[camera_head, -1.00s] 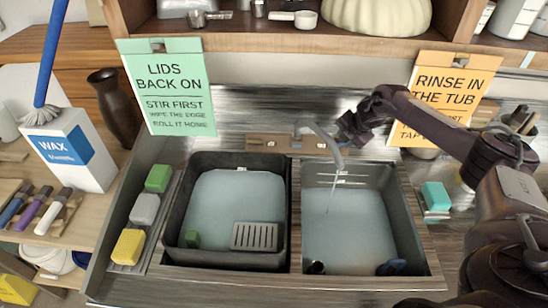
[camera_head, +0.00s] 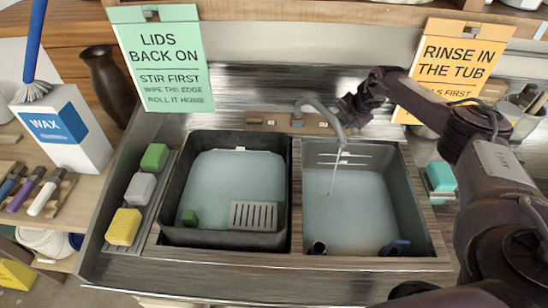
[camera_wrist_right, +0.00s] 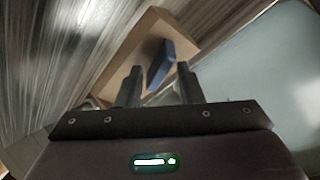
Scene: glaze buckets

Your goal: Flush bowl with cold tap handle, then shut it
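The tap's grey curved spout (camera_head: 318,108) pours a thin stream of water into the right sink bowl (camera_head: 412,190), which holds pale water. The tap stands on a wooden block (camera_head: 258,118); the block also shows in the right wrist view (camera_wrist_right: 122,62). A blue handle (camera_wrist_right: 158,62) sits on this block in the wrist view. My right gripper (camera_wrist_right: 160,72) is open, its two fingers apart and pointing at the handle, which lies between and just beyond the tips. Whether they touch it I cannot tell. In the head view my right wrist (camera_head: 352,108) is beside the spout. My left gripper is not in view.
A dark tub (camera_head: 170,200) of water with a green block and grey grate stands left of the bowl. Sponges (camera_head: 140,188) line the left ledge. Two signs (camera_head: 165,60) hang behind, and the orange one (camera_head: 455,65) is close to my right arm. A teal sponge (camera_head: 440,177) lies right.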

